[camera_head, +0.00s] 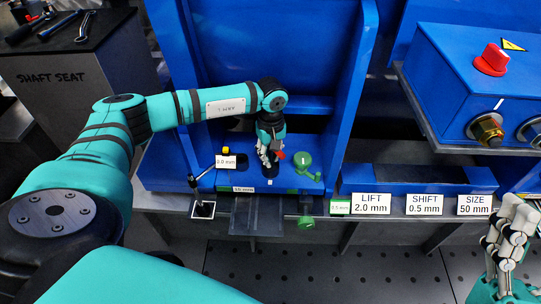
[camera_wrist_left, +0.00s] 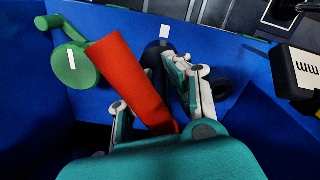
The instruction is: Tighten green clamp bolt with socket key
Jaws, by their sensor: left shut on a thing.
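My left gripper (camera_head: 268,157) points down at the blue fixture in the middle. It is shut on the socket key, whose red part (camera_wrist_left: 130,75) lies slanted between the fingers in the left wrist view; a bit of red (camera_head: 280,155) also shows beside the gripper in the head view. A dark round part (camera_wrist_left: 156,52) shows at the fingertips; I cannot tell whether it is seated on anything. The green clamp bolt (camera_head: 303,159), a round head with a white mark and a side arm, is just right of my left gripper. My right gripper (camera_head: 508,232) is at the lower right edge, away from the fixture; its opening is unclear.
Blue uprights (camera_head: 354,85) flank the fixture closely. A lever (camera_head: 198,178) and a white 0.0 mm label (camera_head: 226,162) stand to the left. Signs such as LIFT (camera_head: 371,204) line the front edge. A blue control box (camera_head: 470,75) with a red knob is at the right.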

